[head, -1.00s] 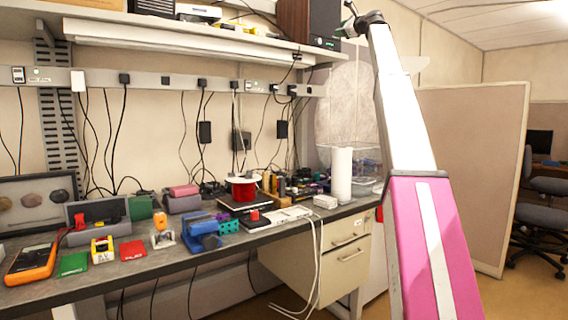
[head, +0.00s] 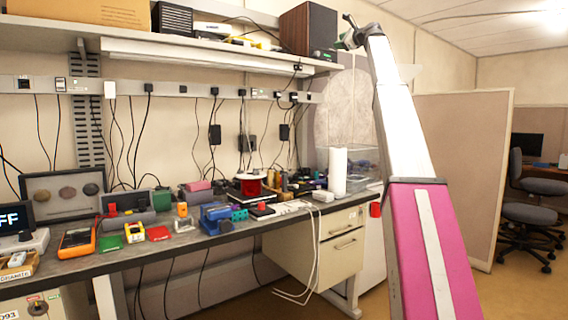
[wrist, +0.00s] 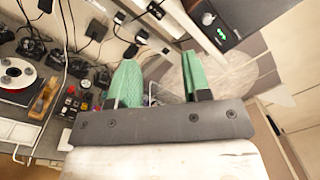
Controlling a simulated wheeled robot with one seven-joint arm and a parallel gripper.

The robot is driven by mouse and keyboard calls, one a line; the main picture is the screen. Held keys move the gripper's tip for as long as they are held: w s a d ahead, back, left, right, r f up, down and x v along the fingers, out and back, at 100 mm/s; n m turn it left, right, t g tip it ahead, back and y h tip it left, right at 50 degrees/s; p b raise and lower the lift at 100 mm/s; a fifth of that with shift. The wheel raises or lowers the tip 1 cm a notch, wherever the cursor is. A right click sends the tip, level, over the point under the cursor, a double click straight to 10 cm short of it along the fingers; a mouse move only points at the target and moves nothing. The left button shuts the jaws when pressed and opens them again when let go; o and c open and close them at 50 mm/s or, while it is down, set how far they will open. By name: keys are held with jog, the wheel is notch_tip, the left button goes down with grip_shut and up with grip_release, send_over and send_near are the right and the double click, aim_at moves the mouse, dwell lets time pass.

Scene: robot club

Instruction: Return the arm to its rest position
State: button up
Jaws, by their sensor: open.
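My arm rises on the right of the head view, a pink lower link (head: 432,250) and a white upper link (head: 398,110). My gripper (head: 350,32) is at its top end, high up beside the shelf's right end and small in this view. In the wrist view the two green fingers of my gripper (wrist: 160,78) stand apart with nothing between them. The gripper is open and empty.
A workbench (head: 75,268) with several tools and boxes runs along the wall. A shelf above carries a dark speaker (head: 308,30). A beige partition (head: 465,170) stands right of my arm, with office chairs (head: 530,205) beyond. Floor shows between bench and arm.

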notch_tip(320, 180, down, 37)
jog(key=w+a+n+g+h, duration=0.2)
jog(key=a+n+g+h, duration=0.1)
jog(key=s+a+f+n+g+h, duration=0.1)
jog(key=s+f, duration=0.2)
jog(key=f, duration=0.7)
jog(key=s+a+f+n+g+h, duration=0.1)
jog(key=s+f+n, duration=0.15)
jog(key=f, duration=0.85)
jog(key=s+a+f+n+g+h, duration=0.1)
jog(key=s+f+g, duration=0.15)
jog(key=f, duration=0.75)
jog(key=s+a+f+n+g+h, duration=0.1)
jog(key=s+f+n+g+h, duration=0.2)
jog(key=s+f, duration=1.25)
jog(key=s+f+n+g, duration=0.2)
jog(key=s+f+n, duration=0.2)
jog(key=s+f, duration=1.15)
jog(key=s+f+n+g+h, duration=0.2)
jog(key=s+f+n, duration=0.2)
jog(key=s+f, duration=0.6)
jog(key=shift+s+d+f, duration=0.2)
jog(key=shift+s, duration=0.7)
jog(key=shift+g, duration=0.25)
